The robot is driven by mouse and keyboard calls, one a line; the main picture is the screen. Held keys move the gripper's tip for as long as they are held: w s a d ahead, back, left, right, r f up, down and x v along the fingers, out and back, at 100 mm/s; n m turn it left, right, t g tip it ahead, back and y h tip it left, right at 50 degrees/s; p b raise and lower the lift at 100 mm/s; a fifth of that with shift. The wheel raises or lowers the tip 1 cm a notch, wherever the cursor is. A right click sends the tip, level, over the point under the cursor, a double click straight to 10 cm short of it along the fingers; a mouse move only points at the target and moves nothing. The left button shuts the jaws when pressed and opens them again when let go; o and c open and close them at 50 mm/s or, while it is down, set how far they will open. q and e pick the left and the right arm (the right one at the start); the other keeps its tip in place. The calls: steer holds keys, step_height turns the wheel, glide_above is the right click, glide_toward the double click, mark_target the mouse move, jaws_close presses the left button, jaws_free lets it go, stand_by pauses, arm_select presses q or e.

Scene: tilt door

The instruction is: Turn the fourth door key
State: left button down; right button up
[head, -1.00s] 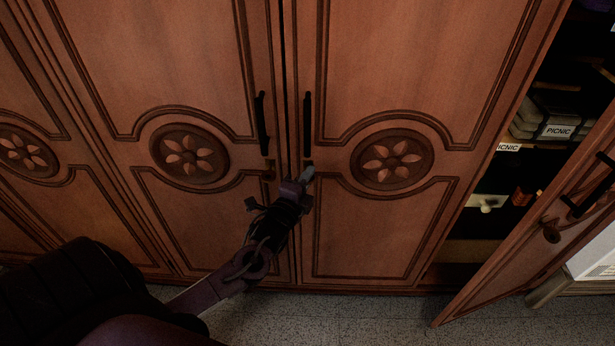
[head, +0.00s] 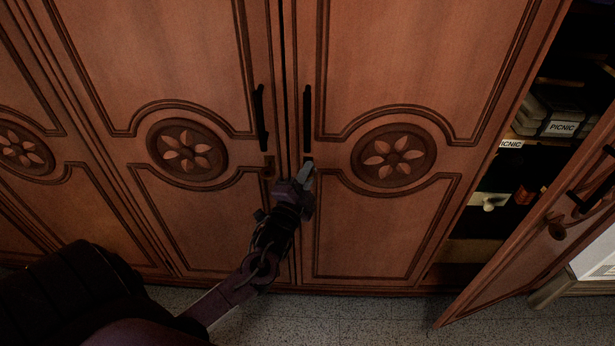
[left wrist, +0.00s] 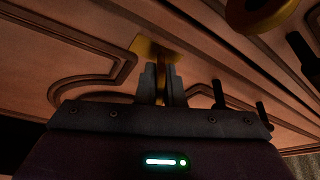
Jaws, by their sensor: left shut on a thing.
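A wooden cabinet with several carved doors fills the head view. My left gripper (head: 305,174) is at the left edge of the closed door (head: 385,235) right of the centre gap, just below its dark handle (head: 307,105). In the left wrist view, the gripper (left wrist: 163,80) is shut on a thin brass key (left wrist: 162,72) in front of a brass plate (left wrist: 150,46). The fingers hide most of the key, so its turn angle cannot be told. Another key (head: 268,166) shows on the door left of the gap. My right gripper is not in view.
The rightmost door (head: 540,240) stands open, with its own key (head: 557,230). A pale grey speckled floor (head: 370,312) lies below. A second dark handle (head: 261,118) sticks out left of the gap.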

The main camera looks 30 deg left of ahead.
arm_select(q)
steer(key=n+y+b, duration=0.1)
steer(key=n, duration=0.3)
steer(key=n+y+b, duration=0.2)
steer(key=n, duration=0.2)
steer(key=shift+f+t+y, duration=0.2)
steer(key=shift+t+y, duration=0.1)
steer(key=shift+t, duration=0.1)
steer(key=n+y+b, duration=0.1)
steer(key=n, duration=0.2)
steer(key=n+y, duration=0.2)
steer(key=n, duration=0.1)
steer(key=shift+g+b, duration=0.3)
steer(key=shift+b, duration=0.05)
steer(key=shift+r+n+g+y+b, duration=0.15)
steer(key=shift+n+g+y+b, duration=0.35)
steer(key=shift+n, duration=1)
steer(key=c, duration=1.6)
jaws_free()
steer(key=shift+o, duration=0.2)
